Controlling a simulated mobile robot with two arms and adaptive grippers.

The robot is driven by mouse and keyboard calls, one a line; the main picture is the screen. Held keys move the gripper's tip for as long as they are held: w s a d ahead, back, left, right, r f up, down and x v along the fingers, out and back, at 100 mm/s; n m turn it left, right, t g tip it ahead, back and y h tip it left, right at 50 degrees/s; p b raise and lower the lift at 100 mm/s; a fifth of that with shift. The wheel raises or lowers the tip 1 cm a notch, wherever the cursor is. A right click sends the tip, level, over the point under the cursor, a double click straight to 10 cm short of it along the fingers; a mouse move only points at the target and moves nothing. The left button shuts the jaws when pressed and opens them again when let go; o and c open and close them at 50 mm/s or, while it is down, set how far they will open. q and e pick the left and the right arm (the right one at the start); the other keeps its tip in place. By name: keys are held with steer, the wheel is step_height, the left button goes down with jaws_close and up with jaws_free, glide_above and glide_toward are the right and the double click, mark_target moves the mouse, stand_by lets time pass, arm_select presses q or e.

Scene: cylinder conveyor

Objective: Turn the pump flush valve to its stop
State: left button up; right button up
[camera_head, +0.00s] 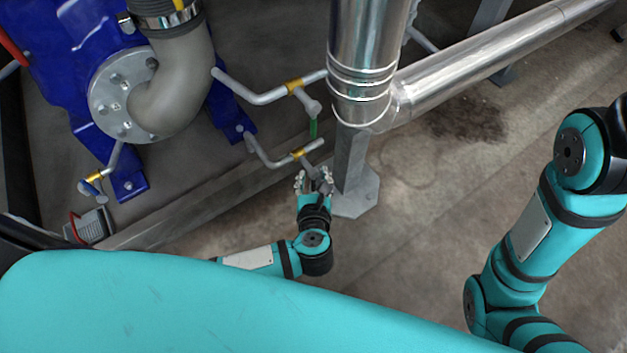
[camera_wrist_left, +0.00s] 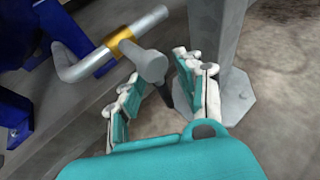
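A small valve on the lower grey pipe has a brass collar (camera_head: 303,154) and a grey body. In the left wrist view, its grey body (camera_wrist_left: 150,64) is close ahead, with a dark handle (camera_wrist_left: 164,95) below it. My left gripper (camera_head: 314,178) is just below this valve. In the left wrist view, the gripper (camera_wrist_left: 160,90) is open, its fingers apart on either side of the dark handle; I cannot tell whether they touch it. No label shows which valve is the pump flush valve. My right arm is at the right; its gripper is out of view.
A second brass-collared valve (camera_head: 295,87) with a green handle (camera_head: 313,128) is just above. A third valve (camera_head: 95,178) is by the blue pump (camera_head: 85,100). A steel post (camera_head: 352,165) stands close right of my left gripper. The floor at right is open.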

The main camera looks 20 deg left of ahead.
arm_select(q)
steer(key=shift+w, duration=0.2)
jaws_close()
stand_by(0.5)
